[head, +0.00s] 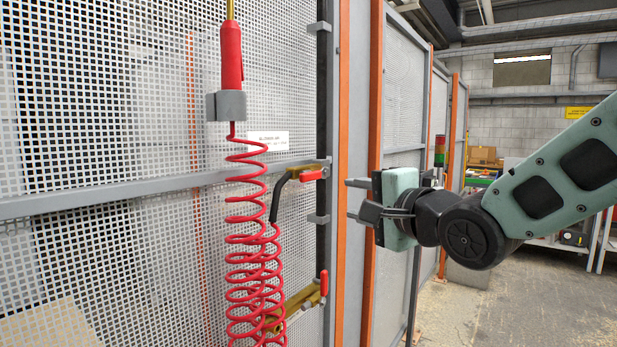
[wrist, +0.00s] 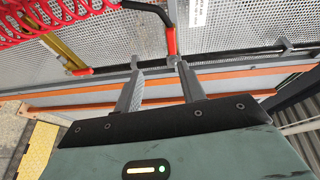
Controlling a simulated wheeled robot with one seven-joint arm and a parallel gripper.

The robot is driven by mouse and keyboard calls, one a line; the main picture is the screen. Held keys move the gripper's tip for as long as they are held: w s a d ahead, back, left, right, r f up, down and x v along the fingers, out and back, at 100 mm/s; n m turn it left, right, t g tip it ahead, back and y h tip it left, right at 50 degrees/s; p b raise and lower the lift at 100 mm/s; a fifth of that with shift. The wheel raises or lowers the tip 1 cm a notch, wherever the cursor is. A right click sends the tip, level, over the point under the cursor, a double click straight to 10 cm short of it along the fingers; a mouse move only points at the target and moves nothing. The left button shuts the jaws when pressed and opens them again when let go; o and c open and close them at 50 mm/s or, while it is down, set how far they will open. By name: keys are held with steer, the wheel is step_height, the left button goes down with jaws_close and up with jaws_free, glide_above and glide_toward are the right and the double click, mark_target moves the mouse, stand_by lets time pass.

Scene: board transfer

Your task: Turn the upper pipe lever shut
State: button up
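The upper pipe lever (head: 312,175) is a short red handle at the end of a dark bent pipe with a yellowish fitting, on the mesh panel. It points right, roughly level, in the head view. In the wrist view the lever (wrist: 171,42) shows beyond the fingertips, nearer the right finger. My gripper (head: 349,199) is to the right of the lever and slightly lower, with its fingers pointing left at the panel. In the wrist view my gripper (wrist: 160,65) has its fingers apart, with nothing between them. I see no contact with the lever.
A lower red lever (head: 323,284) stands upright on a yellow pipe (head: 298,301). A coiled red hose (head: 243,220) hangs just left of both levers. Orange posts (head: 376,90) and a grey rail (head: 120,194) frame the mesh. Open floor (head: 530,300) lies at right.

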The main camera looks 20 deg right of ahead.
mark_target(311, 177)
steer(key=shift+m+t, duration=0.3)
steer(key=shift+m, duration=0.1)
steer(key=p+x, duration=0.2)
steer(key=x, duration=0.3)
steer(key=r+p+x, duration=0.1)
steer(key=p+x, duration=0.1)
steer(key=x, duration=0.4)
steer(key=p+x, duration=0.2)
steer(key=x, duration=0.4)
steer(key=shift+w+d+r, duration=0.2)
steer(key=shift+w+r, duration=0.05)
jaws_close()
